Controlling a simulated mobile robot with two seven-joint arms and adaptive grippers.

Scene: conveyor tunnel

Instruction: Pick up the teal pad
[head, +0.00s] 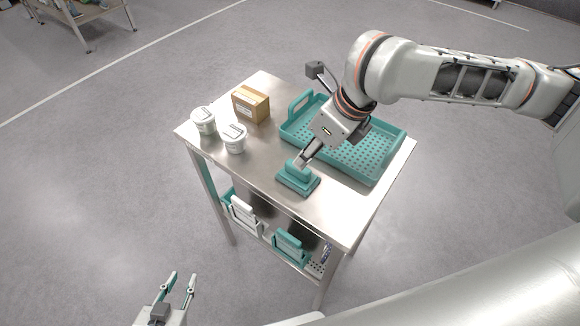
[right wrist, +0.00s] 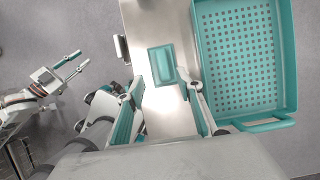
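The teal pad (head: 297,181) has a raised grip on top and lies flat on the steel table near its front edge, left of the tray. In the right wrist view the pad (right wrist: 162,64) shows just ahead of my right fingertips. My right gripper (head: 304,160) is directly over the pad, and in the right wrist view its fingers (right wrist: 162,80) are spread to either side of it. Whether they touch the pad I cannot tell. My left gripper (head: 181,276) is open and empty, low in front of the table; it also shows in the right wrist view (right wrist: 72,64).
A perforated teal tray (head: 372,172) stands right of the pad. Two white tubs (head: 204,121) (head: 234,139) and a cardboard box (head: 251,104) stand at the left. The lower shelf (head: 262,236) holds teal and white items. Bare steel lies between tubs and pad.

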